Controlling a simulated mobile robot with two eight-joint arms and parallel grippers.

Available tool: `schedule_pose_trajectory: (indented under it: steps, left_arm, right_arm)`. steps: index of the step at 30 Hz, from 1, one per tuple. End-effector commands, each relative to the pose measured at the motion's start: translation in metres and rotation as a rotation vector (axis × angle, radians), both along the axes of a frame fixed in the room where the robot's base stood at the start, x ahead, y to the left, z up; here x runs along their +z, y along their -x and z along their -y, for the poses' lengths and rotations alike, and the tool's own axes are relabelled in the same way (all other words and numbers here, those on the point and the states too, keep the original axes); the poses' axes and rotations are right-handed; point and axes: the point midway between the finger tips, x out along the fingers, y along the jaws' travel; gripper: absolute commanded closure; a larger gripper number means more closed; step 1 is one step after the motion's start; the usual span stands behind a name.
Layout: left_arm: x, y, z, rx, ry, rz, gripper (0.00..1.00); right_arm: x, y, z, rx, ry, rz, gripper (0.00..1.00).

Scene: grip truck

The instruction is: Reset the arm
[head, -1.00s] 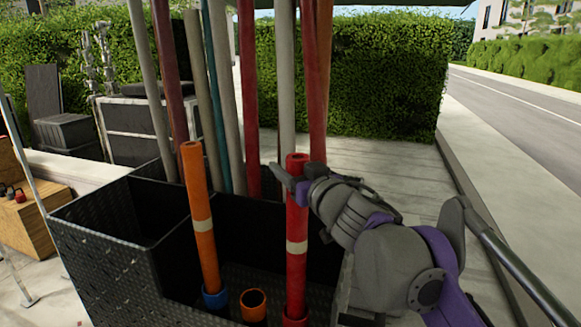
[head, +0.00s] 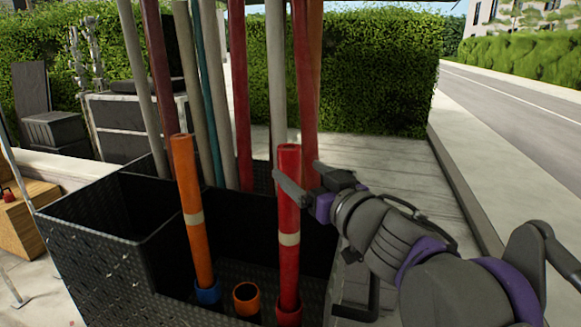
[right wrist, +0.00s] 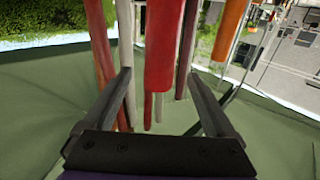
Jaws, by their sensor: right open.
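My right gripper (head: 302,178) is open beside the upper part of a red tube (head: 289,215) with a pale band. One of its fingers crosses in front of the tube in the head view. In the right wrist view the fingers (right wrist: 163,88) are spread wide. The end of the red tube (right wrist: 165,50) shows in the gap between them, with no finger closed on it. My left gripper is in no view.
The red tube and an orange tube (head: 192,195) stand in a black crate (head: 105,265), with an empty orange collar (head: 246,298) between them. Tall poles (head: 240,100) rise behind. A hedge (head: 350,75) stands at the back; paving right of the crate is clear.

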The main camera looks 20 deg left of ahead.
Motion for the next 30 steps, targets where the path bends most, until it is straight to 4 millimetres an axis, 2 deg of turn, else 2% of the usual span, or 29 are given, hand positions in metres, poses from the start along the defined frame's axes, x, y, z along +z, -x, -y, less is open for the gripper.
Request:
schedule_pose_trajectory:
  steps: [4,8,11,13,17,18,20,21,23,25,27,30]
  left_arm:
    - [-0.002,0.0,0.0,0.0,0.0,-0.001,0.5]
    - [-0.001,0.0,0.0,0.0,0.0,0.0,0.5]
    - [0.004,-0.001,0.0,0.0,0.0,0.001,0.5]
    - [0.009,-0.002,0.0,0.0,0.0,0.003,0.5]
    - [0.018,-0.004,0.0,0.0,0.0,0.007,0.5]
    - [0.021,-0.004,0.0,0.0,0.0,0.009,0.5]
    - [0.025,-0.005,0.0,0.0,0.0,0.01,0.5]
    - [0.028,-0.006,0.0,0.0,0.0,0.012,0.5]
    - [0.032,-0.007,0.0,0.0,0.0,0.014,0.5]
    - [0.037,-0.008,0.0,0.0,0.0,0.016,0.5]
    - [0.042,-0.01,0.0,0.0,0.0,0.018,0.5]
    - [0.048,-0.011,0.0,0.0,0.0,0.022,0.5]
  right_arm:
    - [0.0,0.013,0.013,-0.001,0.0,0.0,0.1]
    - [-0.004,0.014,0.027,-0.04,0.003,-0.004,0.1]
    - [-0.021,0.004,0.059,-0.161,0.02,-0.02,0.1]
    - [-0.044,-0.002,0.096,-0.289,0.045,-0.052,0.1]
    - [-0.106,0.004,0.172,-0.532,0.121,-0.173,0.1]
    - [-0.128,0.011,0.193,-0.593,0.148,-0.223,0.1]
    - [-0.162,0.026,0.221,-0.67,0.188,-0.305,0.1]
    - [-0.185,0.038,0.237,-0.712,0.215,-0.365,0.1]
    - [-0.22,0.06,0.259,-0.76,0.255,-0.459,0.1]
    - [-0.26,0.09,0.278,-0.793,0.298,-0.58,0.1]
    - [-0.298,0.123,0.289,-0.8,0.335,-0.697,0.1]
    - [-0.343,0.166,0.296,-0.776,0.374,-0.846,0.1]
